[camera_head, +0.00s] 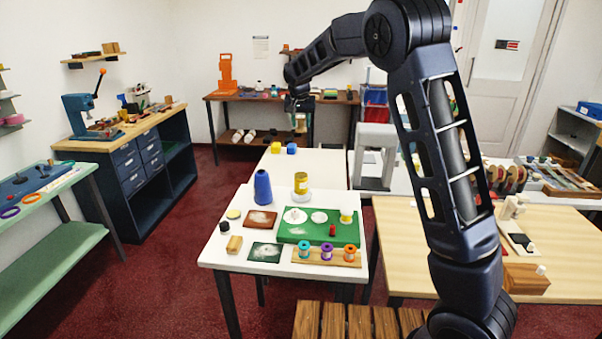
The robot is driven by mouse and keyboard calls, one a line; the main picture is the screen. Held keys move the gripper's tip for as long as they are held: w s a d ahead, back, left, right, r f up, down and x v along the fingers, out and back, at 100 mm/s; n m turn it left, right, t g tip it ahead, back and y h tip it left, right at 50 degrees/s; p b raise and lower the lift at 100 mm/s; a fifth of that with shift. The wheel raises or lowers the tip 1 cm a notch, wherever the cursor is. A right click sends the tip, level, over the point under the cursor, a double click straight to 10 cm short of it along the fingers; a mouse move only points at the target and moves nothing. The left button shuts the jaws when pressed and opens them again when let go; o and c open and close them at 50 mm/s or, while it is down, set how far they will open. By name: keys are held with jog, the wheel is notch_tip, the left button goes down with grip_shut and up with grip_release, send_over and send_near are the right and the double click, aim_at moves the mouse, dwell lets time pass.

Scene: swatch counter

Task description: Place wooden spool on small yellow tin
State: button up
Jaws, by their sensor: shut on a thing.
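My gripper (297,104) is at the end of the raised arm, at the upper middle of the view, small and far off. It is shut on a small pale tan thing (301,121), which looks like the wooden spool; its shape is hard to make out. A yellow tin (301,184) stands upright on the white table, below the gripper in the picture and apart from it. A smaller pale yellow round piece (346,216) stands at the green board's right edge; I cannot tell whether it is a tin.
The white table (217,254) also holds a blue cone (262,187), a green board (301,232), a tan block (234,244) and a rack of colored spools (340,260). Yellow and blue cubes (275,148) lie farther back. A grey arch-shaped stand (374,150) is at right.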

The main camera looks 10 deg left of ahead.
notch_tip(320, 180, down, 19)
jog(key=shift+f, duration=0.1)
dwell(0.5)
jog(key=shift+f, duration=0.1)
jog(key=o, duration=1)
